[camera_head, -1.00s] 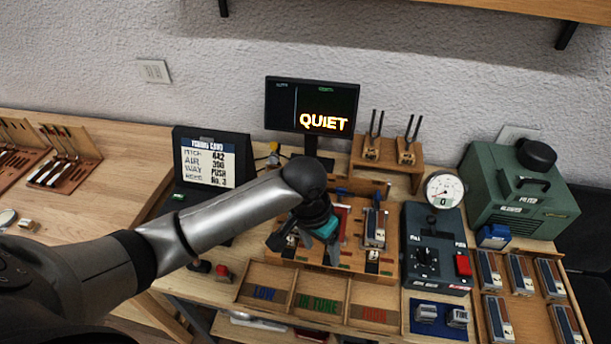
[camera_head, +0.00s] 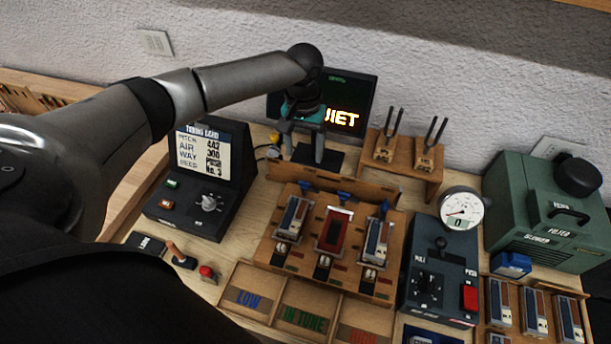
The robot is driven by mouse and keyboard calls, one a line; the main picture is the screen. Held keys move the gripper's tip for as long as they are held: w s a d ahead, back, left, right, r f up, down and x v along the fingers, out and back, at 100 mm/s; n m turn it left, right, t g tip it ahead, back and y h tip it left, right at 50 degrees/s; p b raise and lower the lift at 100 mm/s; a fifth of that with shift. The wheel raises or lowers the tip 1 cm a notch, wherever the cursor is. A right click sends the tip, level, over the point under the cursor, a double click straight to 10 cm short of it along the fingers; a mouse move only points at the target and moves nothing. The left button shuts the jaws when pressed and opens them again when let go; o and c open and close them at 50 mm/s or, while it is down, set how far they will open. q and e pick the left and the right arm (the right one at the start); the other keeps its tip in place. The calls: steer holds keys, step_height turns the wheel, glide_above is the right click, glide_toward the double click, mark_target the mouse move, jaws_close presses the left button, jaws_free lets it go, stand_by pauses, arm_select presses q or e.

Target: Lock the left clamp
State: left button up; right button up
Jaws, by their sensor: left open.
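A wooden fixture (camera_head: 262,245) stands mid-bench with three bays side by side. Its left bay holds a reed block (camera_head: 293,218) with a metal face. A blue lever (camera_head: 304,186) sits at the back of that bay, apparently the left clamp; whether it is locked I cannot tell. Similar blue levers stand behind the middle bay (camera_head: 344,196) and the right bay (camera_head: 384,207). The middle bay shows a red slot (camera_head: 334,231). My left gripper (camera_head: 303,146) has a teal body and is open and empty, raised behind the fixture in front of the screen. My right gripper is out of view.
A screen (camera_head: 352,92) stands behind the gripper. A tuning-card console (camera_head: 185,212) is left, a wooden fork stand (camera_head: 398,167) back right, and a dark control box (camera_head: 432,260) with a gauge (camera_head: 462,208) right. Sorting trays (camera_head: 285,303) lie in front.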

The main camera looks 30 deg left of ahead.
mark_target(304, 182)
arm_select(q)
step_height(304, 182, down, 10)
steer(key=shift+r+b, duration=0.1)
steer(key=shift+b, duration=0.45)
steer(key=shift+f, duration=0.55)
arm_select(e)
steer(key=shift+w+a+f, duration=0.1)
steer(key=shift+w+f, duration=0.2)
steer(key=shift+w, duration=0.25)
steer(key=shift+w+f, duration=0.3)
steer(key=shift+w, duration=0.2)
arm_select(q)
steer(key=shift+c, duration=0.3)
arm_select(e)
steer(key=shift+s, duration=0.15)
arm_select(q)
steer(key=shift+c, duration=0.7)
jaws_close()
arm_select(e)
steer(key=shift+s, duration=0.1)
